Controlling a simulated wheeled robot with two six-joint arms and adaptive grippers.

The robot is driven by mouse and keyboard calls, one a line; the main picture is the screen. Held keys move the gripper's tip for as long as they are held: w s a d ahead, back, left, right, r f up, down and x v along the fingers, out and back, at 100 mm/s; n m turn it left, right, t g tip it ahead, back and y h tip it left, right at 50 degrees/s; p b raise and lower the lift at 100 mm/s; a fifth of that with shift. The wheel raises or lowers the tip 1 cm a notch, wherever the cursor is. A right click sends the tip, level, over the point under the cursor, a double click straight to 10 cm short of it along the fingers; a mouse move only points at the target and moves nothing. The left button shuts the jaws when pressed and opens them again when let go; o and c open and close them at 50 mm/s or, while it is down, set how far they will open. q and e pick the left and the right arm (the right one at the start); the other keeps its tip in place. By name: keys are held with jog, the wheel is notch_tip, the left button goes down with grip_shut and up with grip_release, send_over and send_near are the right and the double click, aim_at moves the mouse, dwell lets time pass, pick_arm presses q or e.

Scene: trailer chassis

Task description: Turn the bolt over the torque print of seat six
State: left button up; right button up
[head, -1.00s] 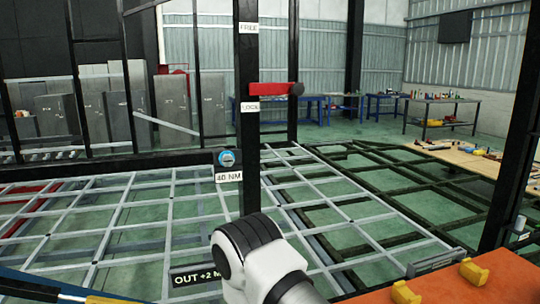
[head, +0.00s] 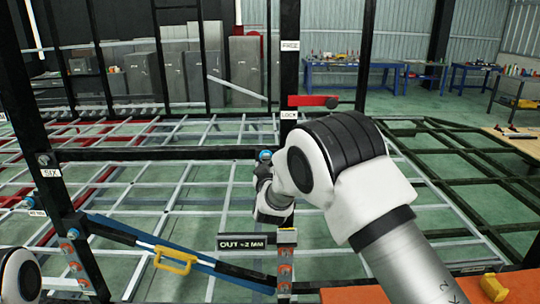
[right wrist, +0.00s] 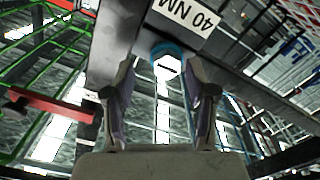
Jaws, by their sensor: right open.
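A bolt with a blue ring (head: 265,155) sits on the dark frame near the right upright in the head view. My right gripper (head: 263,170) is right at it and partly hides it, along with its print. In the right wrist view the bolt's pale hex head (right wrist: 167,69), with a dark line across it, lies ahead between the open fingertips (right wrist: 165,75). Clear gaps show on both sides of it. The 40 NM print (right wrist: 182,14) is beside the bolt. A SIX label (head: 50,173) is on the left post. My left gripper is out of view; only part of that arm shows.
A red lever (head: 313,101) sits between the FREE and LOCK labels on the upright. Below are an OUT +2 MM plate (head: 243,242) and a blue bar with a yellow handle (head: 175,261). Another blue-ringed bolt (head: 30,202) is on the left post. Pale chassis rails lie behind.

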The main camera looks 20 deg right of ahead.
jog(key=shift+w+d+r, duration=0.15)
jog(key=shift+w+d, duration=0.05)
jog(key=shift+w, duration=0.05)
jog(key=shift+w+a+f, duration=0.4)
jog(key=shift+w+a, duration=0.2)
jog(key=shift+w, duration=0.1)
jog(key=c, duration=0.5)
jog(key=shift+s+d, duration=0.2)
jog(key=shift+d, duration=0.1)
grip_shut()
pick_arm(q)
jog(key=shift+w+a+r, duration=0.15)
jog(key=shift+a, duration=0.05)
pick_arm(e)
jog(key=shift+a, duration=0.1)
